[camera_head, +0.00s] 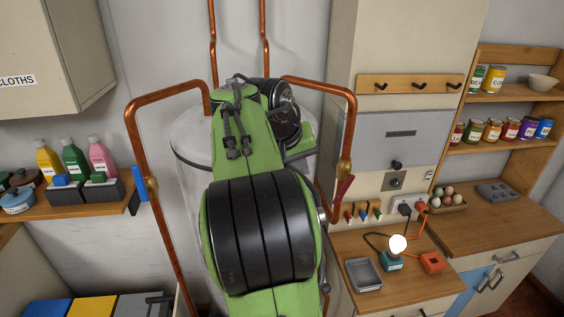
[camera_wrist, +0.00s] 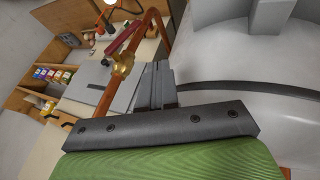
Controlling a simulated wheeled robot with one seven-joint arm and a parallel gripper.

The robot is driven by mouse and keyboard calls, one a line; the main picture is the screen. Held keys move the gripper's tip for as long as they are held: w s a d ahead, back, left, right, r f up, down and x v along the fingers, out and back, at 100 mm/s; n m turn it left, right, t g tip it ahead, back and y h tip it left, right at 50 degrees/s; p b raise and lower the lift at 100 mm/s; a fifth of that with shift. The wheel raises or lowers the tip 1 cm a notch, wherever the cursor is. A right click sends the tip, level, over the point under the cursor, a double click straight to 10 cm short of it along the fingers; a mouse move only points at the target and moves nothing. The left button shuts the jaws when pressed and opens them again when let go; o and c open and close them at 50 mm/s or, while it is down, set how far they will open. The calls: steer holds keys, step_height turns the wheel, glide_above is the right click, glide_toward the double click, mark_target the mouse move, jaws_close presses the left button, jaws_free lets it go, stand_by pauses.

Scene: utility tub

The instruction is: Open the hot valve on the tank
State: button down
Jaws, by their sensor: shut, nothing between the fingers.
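The pale tank (camera_head: 188,140) stands against the wall, largely hidden behind my green arm. A brass valve (camera_head: 346,168) with a red handle (camera_head: 343,190) sits on the copper pipe right of the tank. In the wrist view, this valve (camera_wrist: 122,66) and red handle (camera_wrist: 126,37) are left of my fingers; the handle slants upward to the right. My gripper (camera_wrist: 156,82) is shut and empty, apart from the handle in the picture; the depth gap is hard to judge. In the head view I cannot make out the fingertips. A blue handle (camera_head: 139,184) is on the left pipe.
Copper pipes (camera_head: 126,125) rise on both sides of the tank. A cabinet panel (camera_head: 390,138) and wooden counter (camera_head: 345,248) with a grey tray (camera_head: 363,274) and lit bulb (camera_head: 398,243) stand to the right. A shelf (camera_head: 90,205) with bottles is at left.

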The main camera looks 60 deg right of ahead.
mark_target(343, 190)
steer(key=s+d+f+b, duration=0.3)
steer(key=d+f, duration=0.4)
steer(key=f, duration=0.3)
steer(key=shift+s+d+b, duration=0.3)
steer(key=shift+s+b, duration=0.1)
steer(key=shift+s, duration=0.15)
steer(key=shift+f, duration=0.1)
